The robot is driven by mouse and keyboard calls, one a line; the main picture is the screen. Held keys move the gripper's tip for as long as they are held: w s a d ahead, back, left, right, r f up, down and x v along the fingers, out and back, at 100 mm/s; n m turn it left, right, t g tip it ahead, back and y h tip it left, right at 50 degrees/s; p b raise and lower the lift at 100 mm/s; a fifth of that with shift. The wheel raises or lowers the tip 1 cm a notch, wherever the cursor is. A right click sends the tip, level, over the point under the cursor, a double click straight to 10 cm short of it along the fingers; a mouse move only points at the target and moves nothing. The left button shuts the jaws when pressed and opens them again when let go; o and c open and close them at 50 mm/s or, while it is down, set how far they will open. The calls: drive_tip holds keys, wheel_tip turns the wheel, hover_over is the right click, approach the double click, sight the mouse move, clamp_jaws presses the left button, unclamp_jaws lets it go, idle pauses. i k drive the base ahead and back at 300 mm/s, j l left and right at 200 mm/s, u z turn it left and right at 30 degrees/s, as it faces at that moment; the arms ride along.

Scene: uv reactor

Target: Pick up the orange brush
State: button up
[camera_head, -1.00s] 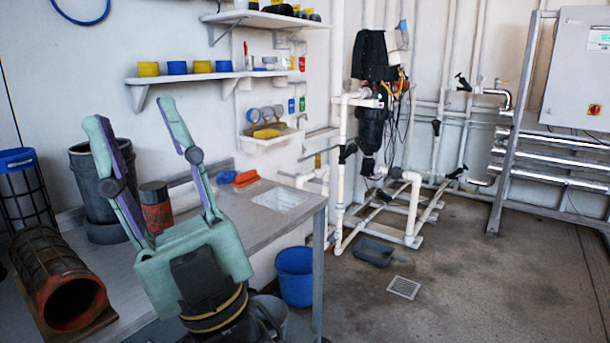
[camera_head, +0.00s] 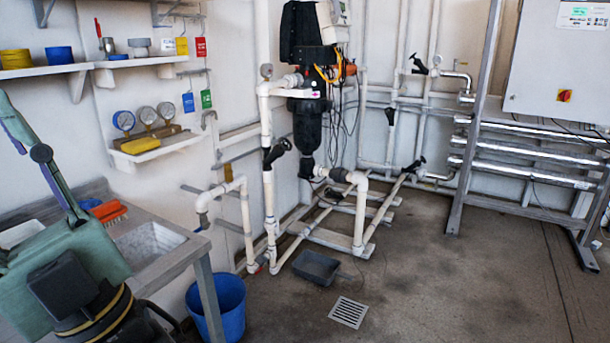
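The orange brush (camera_head: 110,213) lies on the grey bench (camera_head: 170,262), beside the sink basin's left edge. Its bristled side shows as a ragged orange strip. A blue item (camera_head: 89,204) lies just behind it.
A blue bucket (camera_head: 220,307) stands on the floor by the bench leg. Wall shelves (camera_head: 130,62) hold cups above the bench, with gauges on a lower shelf. White pipework (camera_head: 268,180) stands right of the bench. A grey scoop (camera_head: 318,268) lies on the floor. Floor at right is open.

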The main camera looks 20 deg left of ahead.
sight(112, 212)
drive_tip(key=i+l+u, duration=0.15)
drive_tip(key=i+u, duration=0.2)
drive_tip(key=i+l+u, duration=0.2)
drive_tip(key=u, duration=0.15)
drive_tip(key=i+l+u, duration=0.35)
drive_tip(key=k+j, duration=0.05)
drive_tip(key=k, duration=0.05)
